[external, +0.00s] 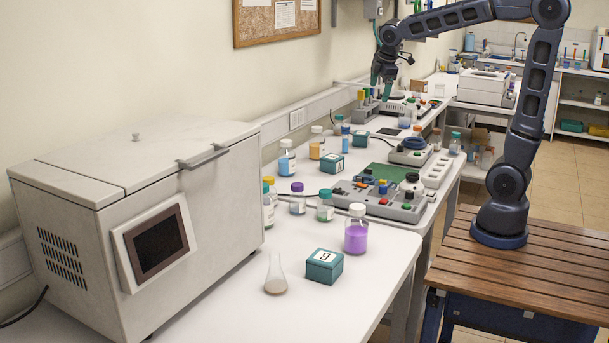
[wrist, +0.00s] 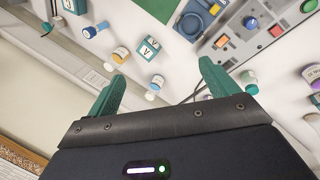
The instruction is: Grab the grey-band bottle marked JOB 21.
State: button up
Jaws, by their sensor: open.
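I cannot make out a grey band or the words JOB 21 on any bottle in either view. Small capped bottles stand on the white bench: a blue-liquid bottle (external: 287,160), an orange one (external: 316,146), a purple-capped one (external: 297,200), a teal-capped one (external: 325,207) and a white-capped purple one (external: 356,236). The wrist view shows a blue-capped bottle (wrist: 90,32), a white-capped bottle (wrist: 121,54), a white-and-blue bottle (wrist: 155,86) and a teal-capped bottle (wrist: 249,81). My gripper (external: 382,88) is raised over the bench's far part. Its fingers (wrist: 163,72) are apart and empty.
A large white machine (external: 150,205) fills the near left. A flask (external: 275,275) and a teal box (external: 324,266) stand at the front. A grey control panel (external: 368,199) with knobs and another teal box (wrist: 148,48) lie among the bottles. The wall borders the bench's left side.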

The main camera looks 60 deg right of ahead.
jog(key=w+d+f+n+g+h, duration=0.1)
jog(key=w+d+f+n, duration=0.2)
jog(key=w, duration=0.6)
jog(key=w+d+f+n, duration=0.3)
jog(key=w, duration=0.6)
jog(key=n+g, duration=0.1)
jog(key=n, duration=0.5)
send_over(317, 135)
jog(key=shift+h, duration=0.4)
jog(key=f, duration=1.2)
jog(key=shift+a, duration=0.4)
jog(key=x, duration=0.5)
jog(key=shift+x, duration=2.65)
jog(key=shift+w+a, duration=0.15)
jog(key=shift+a, duration=0.05)
jog(key=c, duration=1.3)
